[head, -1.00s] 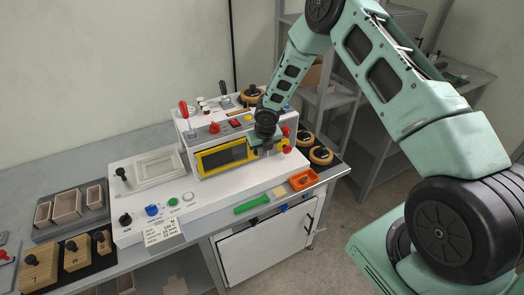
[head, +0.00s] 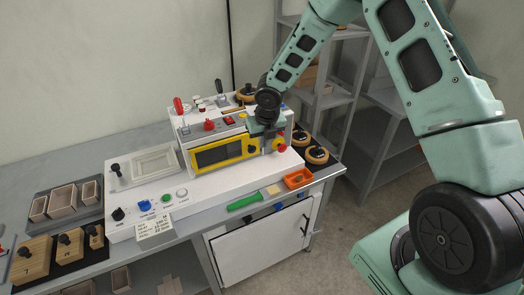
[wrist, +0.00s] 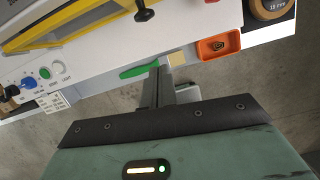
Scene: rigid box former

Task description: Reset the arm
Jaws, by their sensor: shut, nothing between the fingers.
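My gripper (head: 267,147) is at the end of my green arm, in front of the right end of the white machine (head: 143,185). It points down by the machine's yellow-framed window (head: 217,153) and the red knob (head: 279,145). Its fingers are shut and empty; they show as a narrow dark pair in the wrist view (wrist: 160,88). I cannot tell in the head view whether they touch the machine. In the wrist view the green-handled tool (wrist: 139,71) and the orange tray (wrist: 218,47) lie beyond the fingertips.
The bench holds wooden blocks (head: 30,259) and small boxes (head: 62,199) at left. Round wooden pieces (head: 316,155) sit at the right end. A grey shelf rack (head: 330,100) stands behind my arm.

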